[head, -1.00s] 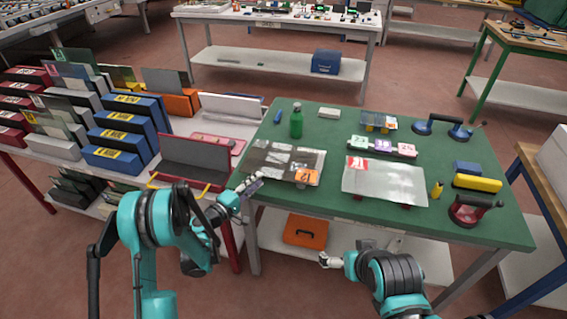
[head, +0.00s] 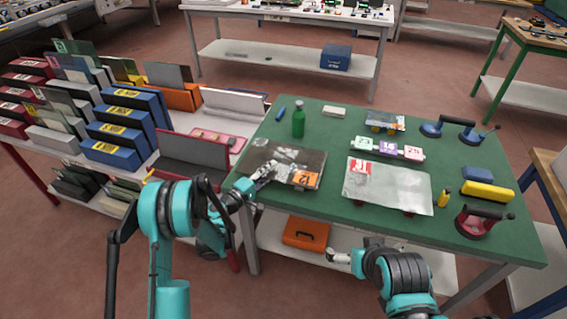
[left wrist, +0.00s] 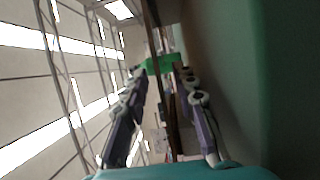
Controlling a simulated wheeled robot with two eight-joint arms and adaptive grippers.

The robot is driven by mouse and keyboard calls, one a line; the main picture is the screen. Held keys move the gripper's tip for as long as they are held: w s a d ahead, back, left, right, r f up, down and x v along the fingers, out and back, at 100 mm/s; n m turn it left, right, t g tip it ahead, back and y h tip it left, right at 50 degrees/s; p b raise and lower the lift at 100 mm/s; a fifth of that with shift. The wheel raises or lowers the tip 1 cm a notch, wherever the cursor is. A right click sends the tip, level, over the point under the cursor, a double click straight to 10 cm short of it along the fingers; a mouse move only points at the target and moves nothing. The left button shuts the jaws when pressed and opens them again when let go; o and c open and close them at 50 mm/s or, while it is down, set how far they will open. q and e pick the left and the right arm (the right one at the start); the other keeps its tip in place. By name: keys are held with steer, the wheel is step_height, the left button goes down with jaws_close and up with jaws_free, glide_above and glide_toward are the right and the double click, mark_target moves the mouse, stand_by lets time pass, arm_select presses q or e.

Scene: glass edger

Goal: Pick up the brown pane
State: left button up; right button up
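The brown pane (head: 290,158) lies flat on the left part of the green table, with glare on its surface and an orange label marked 12 at its near right corner. My left gripper (head: 265,173) is at the pane's near left edge. In the left wrist view, the fingers of my left gripper (left wrist: 160,78) stand apart, with the thin brown pane edge (left wrist: 172,115) running between them. No clear grip on it shows. My right gripper (head: 333,257) is low in front of the table, away from the pane; its fingers are too small to judge.
A clear pane (head: 388,185) with a red label lies to the right. A green bottle (head: 298,121) stands behind the brown pane, and small numbered blocks (head: 388,147) sit right of it. Racks of panes (head: 118,125) stand at left. Suction lifters (head: 480,222) are at far right.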

mark_target(279, 165)
arm_select(q)
steer(key=x, duration=0.1)
steer(key=b+x, duration=0.1)
steer(key=x, duration=0.2)
steer(key=shift+s+d+f, duration=0.2)
steer(key=shift+f, duration=0.15)
steer(key=shift+w+d+b, duration=0.1)
steer(key=shift+w+b, duration=0.1)
steer(key=shift+b, duration=0.1)
steer(key=shift+r, duration=0.15)
jaws_close()
steer(key=shift+r, duration=0.1)
